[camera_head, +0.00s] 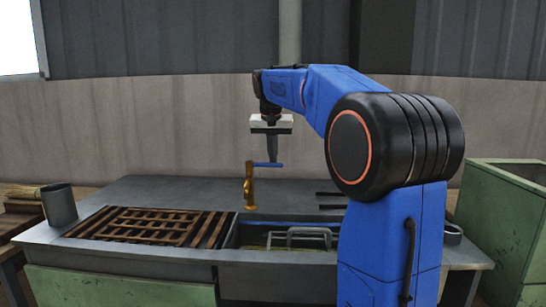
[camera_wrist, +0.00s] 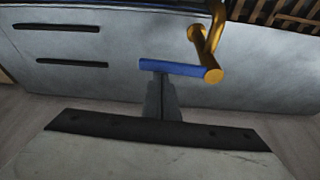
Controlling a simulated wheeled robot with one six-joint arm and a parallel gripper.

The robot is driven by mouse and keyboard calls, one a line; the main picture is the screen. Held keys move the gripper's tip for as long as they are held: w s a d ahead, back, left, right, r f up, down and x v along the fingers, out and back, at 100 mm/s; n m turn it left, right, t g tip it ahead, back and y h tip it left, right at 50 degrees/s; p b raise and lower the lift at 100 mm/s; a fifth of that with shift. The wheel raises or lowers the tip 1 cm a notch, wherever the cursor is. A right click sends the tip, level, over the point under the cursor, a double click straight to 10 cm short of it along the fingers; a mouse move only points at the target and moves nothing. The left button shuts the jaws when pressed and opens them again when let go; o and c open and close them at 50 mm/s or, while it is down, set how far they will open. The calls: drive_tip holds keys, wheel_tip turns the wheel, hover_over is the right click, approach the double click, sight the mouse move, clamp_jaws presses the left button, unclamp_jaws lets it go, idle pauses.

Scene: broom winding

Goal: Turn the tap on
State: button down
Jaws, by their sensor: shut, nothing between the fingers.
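The tap (camera_head: 249,186) is a brass spout standing at the back of the sink, with a blue lever (camera_head: 266,164) pointing right from its top. In the wrist view the brass tap (camera_wrist: 212,45) is at the upper right and its blue lever (camera_wrist: 172,67) extends left from it. My gripper (camera_head: 272,160) is shut and empty, pointing down at the lever. In the wrist view my gripper (camera_wrist: 160,78) has its fingertips right at the lever, partly overlapped by it. I cannot tell whether they touch.
The sink basin (camera_head: 253,238) lies in front of the tap. A wooden slatted rack (camera_head: 110,222) covers the counter to the left, with a grey cup (camera_head: 59,204) at its far left. Two dark bars (camera_wrist: 71,63) lie on the counter. A green cabinet (camera_head: 510,215) stands at the right.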

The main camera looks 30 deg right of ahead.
drive_tip(key=s+a+m, duration=0.1)
drive_tip(key=m, duration=0.1)
drive_tip(key=s+m+g, duration=0.1)
drive_tip(key=shift+a+m+h, duration=0.4)
drive_tip(key=s+a+m+g, duration=0.2)
drive_tip(key=a+m, duration=0.4)
drive_tip(key=m, duration=0.1)
drive_tip(key=shift+s+h, duration=0.15)
drive_tip(key=shift+h, duration=0.15)
drive_tip(key=shift+a, duration=0.15)
idle(0.3)
